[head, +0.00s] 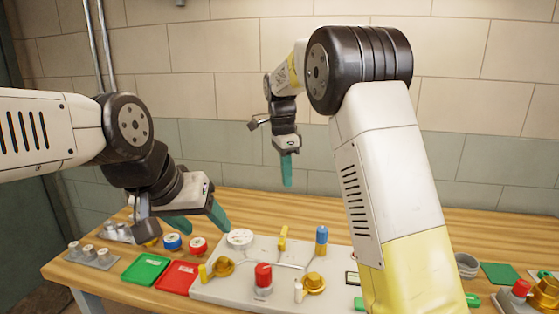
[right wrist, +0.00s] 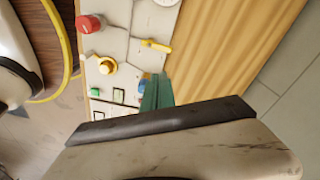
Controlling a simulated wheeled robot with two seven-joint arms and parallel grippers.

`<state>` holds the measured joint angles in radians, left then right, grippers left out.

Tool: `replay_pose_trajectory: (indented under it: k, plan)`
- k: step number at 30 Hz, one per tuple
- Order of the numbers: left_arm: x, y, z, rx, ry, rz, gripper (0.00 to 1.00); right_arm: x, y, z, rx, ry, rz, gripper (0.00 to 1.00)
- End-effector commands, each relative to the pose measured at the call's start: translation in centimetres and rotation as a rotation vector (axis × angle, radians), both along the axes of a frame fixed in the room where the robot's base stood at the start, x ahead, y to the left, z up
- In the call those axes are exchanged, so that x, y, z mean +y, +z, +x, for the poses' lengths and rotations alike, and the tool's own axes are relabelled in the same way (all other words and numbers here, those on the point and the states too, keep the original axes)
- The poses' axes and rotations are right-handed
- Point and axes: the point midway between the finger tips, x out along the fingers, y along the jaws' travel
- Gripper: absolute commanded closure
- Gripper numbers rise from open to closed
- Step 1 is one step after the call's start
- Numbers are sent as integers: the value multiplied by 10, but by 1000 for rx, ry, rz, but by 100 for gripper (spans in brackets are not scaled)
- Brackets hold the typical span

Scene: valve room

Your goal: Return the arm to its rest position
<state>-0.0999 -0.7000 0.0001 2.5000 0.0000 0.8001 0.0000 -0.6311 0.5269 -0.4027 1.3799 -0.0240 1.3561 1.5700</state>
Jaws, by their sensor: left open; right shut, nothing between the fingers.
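My right arm rises in front of the bench in the head view and bends over toward the wall. My right gripper (head: 287,170) points down above the back of the bench, its teal fingers shut and empty. The right wrist view shows the teal fingers (right wrist: 157,92) together, with the valve board (right wrist: 130,62) beyond them. My left gripper (head: 196,222) is open, its two teal fingers apart, low over the left part of the bench near the red and blue round pieces. I see nothing between its fingers.
The wooden bench (head: 319,206) carries a grey valve board (head: 233,289) with a red knob (head: 263,275), brass valves and a blue-topped part (head: 321,240). Green (head: 146,269) and red (head: 177,277) trays lie at left. A tiled wall (head: 450,90) stands behind. The air between my arms is free.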

Motion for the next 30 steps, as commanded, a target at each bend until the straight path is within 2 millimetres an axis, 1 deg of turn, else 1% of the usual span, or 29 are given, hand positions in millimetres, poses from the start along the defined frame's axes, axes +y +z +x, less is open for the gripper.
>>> replay_pose_trajectory:
  k: [1, 5, 6, 8, 10, 14, 15, 17, 18, 21, 24, 27, 30]
  plan:
    - [0, 0, 0, 0, 0, 0, 40, -17, 13, -12, -14, 56, 48, 100]
    - [0, 0, 0, 0, 0, 0, 40, -51, 34, -45, -71, 243, 139, 100]
    - [0, 0, 0, 0, 0, 0, 40, -59, 40, -56, -94, 304, 161, 100]
    - [0, 0, 0, 0, 0, 0, 40, -71, 48, -74, -135, 394, 186, 100]
    - [0, 0, 0, 0, 0, 0, 40, -84, 56, -96, -187, 500, 203, 100]
    - [0, 0, 0, 0, 0, 0, 40, -103, 64, -140, -292, 701, 201, 100]
    - [0, 0, 0, 0, 0, 0, 40, -108, 65, -154, -324, 762, 191, 100]
    - [0, 0, 0, 0, 0, 0, 40, -113, 66, -175, -375, 855, 166, 100]
    - [0, 0, 0, 0, 0, 0, 40, -117, 64, -189, -405, 916, 144, 100]
    - [0, 0, 0, 0, 0, 0, 40, -123, 59, -220, -472, 1058, 75, 100]
    - [0, 0, 0, 0, 0, 0, 40, -127, 50, -245, -520, 1178, -2, 100]
    - [0, 0, 0, 0, 0, 0, 40, -128, 42, -262, -544, 1261, -65, 100]
    - [0, 0, 0, 0, 0, 0, 40, -129, 37, -270, -556, 1312, -107, 100]
